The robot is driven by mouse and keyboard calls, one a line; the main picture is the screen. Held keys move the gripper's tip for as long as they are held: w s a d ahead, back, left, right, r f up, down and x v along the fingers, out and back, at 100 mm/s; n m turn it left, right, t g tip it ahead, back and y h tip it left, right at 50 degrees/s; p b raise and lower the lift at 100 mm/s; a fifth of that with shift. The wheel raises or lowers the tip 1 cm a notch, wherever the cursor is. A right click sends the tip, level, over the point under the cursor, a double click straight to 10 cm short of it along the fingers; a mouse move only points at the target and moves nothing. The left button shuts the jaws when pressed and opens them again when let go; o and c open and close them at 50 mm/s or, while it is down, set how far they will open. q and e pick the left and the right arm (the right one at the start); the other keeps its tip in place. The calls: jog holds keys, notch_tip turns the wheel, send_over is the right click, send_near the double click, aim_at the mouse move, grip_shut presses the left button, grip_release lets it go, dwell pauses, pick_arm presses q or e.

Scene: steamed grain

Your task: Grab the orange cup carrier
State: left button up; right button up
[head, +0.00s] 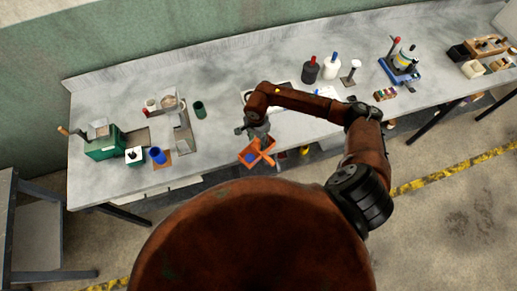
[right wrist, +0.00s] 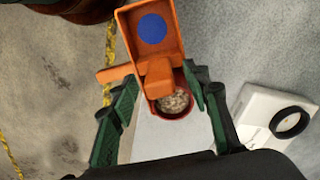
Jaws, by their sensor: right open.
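The orange cup carrier (head: 265,158) is at the front edge of the table, below my right gripper (head: 256,136). In the right wrist view, the carrier (right wrist: 174,22) has a box-like compartment with a round blue patch (right wrist: 152,29) inside. A raised orange block, perhaps its handle, sits at its near end. My right gripper (right wrist: 162,82) is open, with its green fingers on either side of this block. I cannot tell whether they touch it. A red-rimmed cup of grain (right wrist: 174,103) shows between the fingers, partly covered by the block. My left gripper is not in view.
A white device with a black ring (right wrist: 276,122) lies right of the gripper in the wrist view. A green cup (head: 199,109), a blue cup (head: 157,155) and a green box (head: 104,147) stand on the left. Bottles (head: 310,70) stand behind my arm. The table's front edge (head: 215,166) is close.

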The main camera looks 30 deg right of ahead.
jog(key=shift+f, duration=0.15)
grip_shut()
dwell(0.4)
